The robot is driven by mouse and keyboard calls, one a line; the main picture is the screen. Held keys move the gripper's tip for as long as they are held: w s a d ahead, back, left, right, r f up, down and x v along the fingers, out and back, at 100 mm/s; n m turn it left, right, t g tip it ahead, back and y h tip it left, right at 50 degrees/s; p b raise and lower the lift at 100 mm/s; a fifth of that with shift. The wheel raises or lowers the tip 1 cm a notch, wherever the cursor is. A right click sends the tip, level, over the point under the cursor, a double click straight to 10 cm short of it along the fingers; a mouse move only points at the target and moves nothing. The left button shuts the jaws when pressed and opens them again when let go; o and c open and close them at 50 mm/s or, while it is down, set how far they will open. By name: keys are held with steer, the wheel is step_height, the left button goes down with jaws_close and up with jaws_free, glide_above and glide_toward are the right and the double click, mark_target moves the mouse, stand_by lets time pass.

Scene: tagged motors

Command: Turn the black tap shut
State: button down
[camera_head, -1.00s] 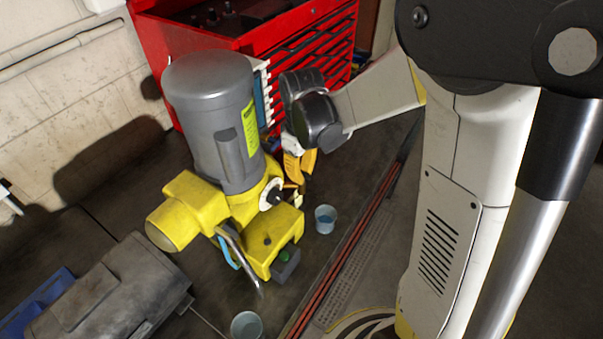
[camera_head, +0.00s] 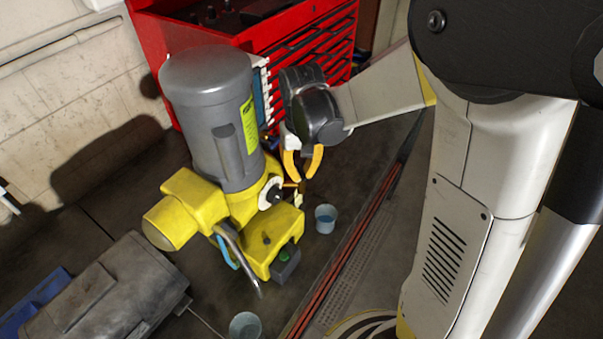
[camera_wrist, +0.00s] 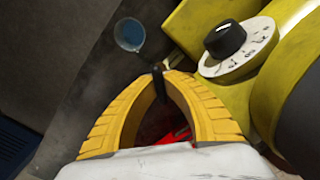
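The black tap (camera_wrist: 158,78) shows in the wrist view as a small dark handle beside the yellow motor. My gripper (camera_wrist: 159,76) has its two yellow fingers arched inward, with their tips on either side of this handle. The tips look very close to it, but I cannot tell whether they press on it. In the head view my gripper (camera_head: 301,178) points down at the right side of the yellow motor (camera_head: 215,209), with a visible gap between the fingers. The tap is too small and too covered to make out there.
A white dial with a black knob (camera_wrist: 224,40) sits close to the right of the fingers. A small blue cup (camera_head: 325,218) stands nearby, and another cup (camera_head: 245,326) lower down. A red tool chest (camera_head: 300,50) is behind. A grey case (camera_head: 110,295) lies left.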

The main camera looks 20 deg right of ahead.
mark_target(302, 171)
steer(key=m, duration=0.5)
steer(key=shift+m+b, duration=0.3)
steer(key=m, duration=0.4)
steer(key=shift+m, duration=0.4)
steer(key=c, duration=1.4)
jaws_free()
steer(key=shift+c, duration=0.2)
step_height(302, 171, up, 12)
